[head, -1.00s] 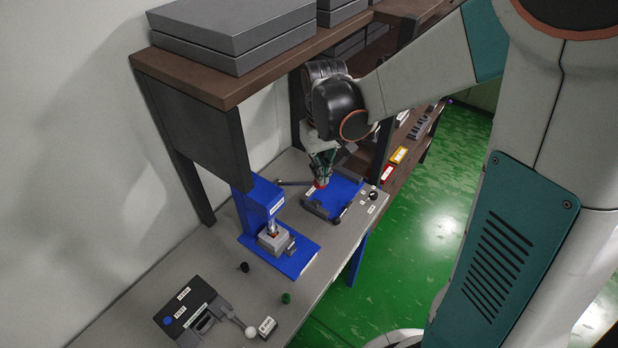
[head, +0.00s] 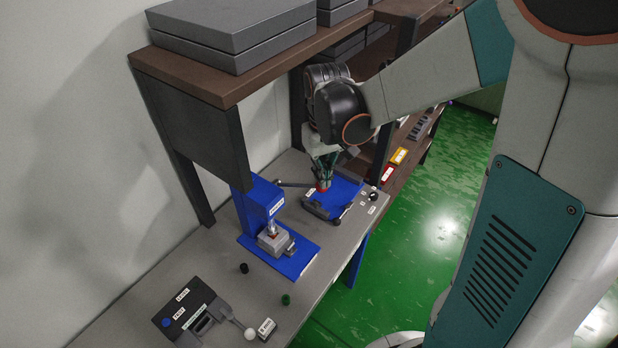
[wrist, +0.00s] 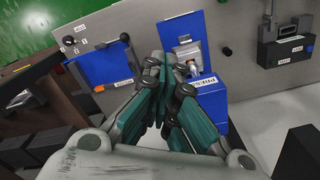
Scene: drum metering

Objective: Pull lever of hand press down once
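The hand press (head: 260,202) is blue, with a white label and a grey block in its base, on the bench. In the wrist view the press (wrist: 208,98) is right of the fingers. Its lever (head: 293,184), a thin grey rod, runs from the press toward my fingertips.
A blue plate fixture (head: 335,200) with dark knobs lies under and beside my gripper. A dark labelled device (head: 190,312) and small black (head: 244,268) and green (head: 286,299) pieces are nearer on the bench. A brown shelf (head: 225,85) with grey boxes overhangs the bench.

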